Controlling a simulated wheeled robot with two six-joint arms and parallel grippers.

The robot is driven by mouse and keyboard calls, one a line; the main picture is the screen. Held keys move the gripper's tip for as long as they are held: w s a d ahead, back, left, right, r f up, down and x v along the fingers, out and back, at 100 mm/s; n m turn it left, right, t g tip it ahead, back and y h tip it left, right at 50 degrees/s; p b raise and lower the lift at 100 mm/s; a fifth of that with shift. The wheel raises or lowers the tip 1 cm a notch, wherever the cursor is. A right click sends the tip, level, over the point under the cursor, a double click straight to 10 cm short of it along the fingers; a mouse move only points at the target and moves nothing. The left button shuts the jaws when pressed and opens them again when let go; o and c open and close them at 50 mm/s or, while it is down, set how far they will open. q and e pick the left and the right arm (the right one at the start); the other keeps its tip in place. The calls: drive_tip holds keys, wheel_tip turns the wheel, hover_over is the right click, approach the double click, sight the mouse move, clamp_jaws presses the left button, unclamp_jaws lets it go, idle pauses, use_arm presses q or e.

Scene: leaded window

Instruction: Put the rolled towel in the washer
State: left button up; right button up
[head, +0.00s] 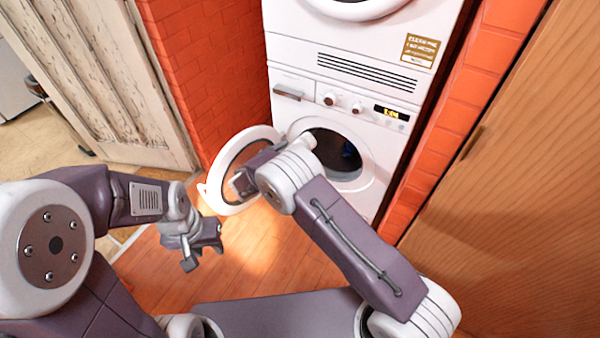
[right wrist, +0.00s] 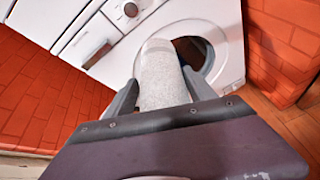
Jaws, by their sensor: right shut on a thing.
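The rolled towel (right wrist: 165,80) is a pale grey speckled cylinder. My right gripper (right wrist: 160,92) is shut on it, one dark finger on each side. The towel's far end points at the washer front and overlaps the dark round opening (right wrist: 192,48) in the right wrist view. My left gripper (head: 204,254) is open and empty, low at the left, apart from the door.
A second white machine (head: 405,30) is stacked above the washer. Red brick walls (head: 205,60) flank it. A wooden panel (head: 510,180) stands close on the right, and a worn white door (head: 100,70) on the left. The wooden floor (head: 260,250) in front is clear.

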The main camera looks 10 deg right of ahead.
drive_tip(key=w+d+f+m+b, duration=0.1)
drive_tip(key=w+d+f+b, duration=0.1)
drive_tip(key=f+b, duration=0.8)
drive_tip(key=w+d+f+m+b, duration=0.2)
drive_tip(key=w+d+f+b, duration=0.1)
drive_tip(key=f+b, duration=0.8)
drive_tip(key=w+d+f+m+b, duration=0.1)
drive_tip(key=w+d+f+b, duration=0.1)
drive_tip(key=f+b, duration=0.8)
drive_tip(key=shift+w+d+f+m+t, duration=0.3)
drive_tip(key=shift+w+d+f, duration=0.1)
drive_tip(key=shift+w+f, duration=0.15)
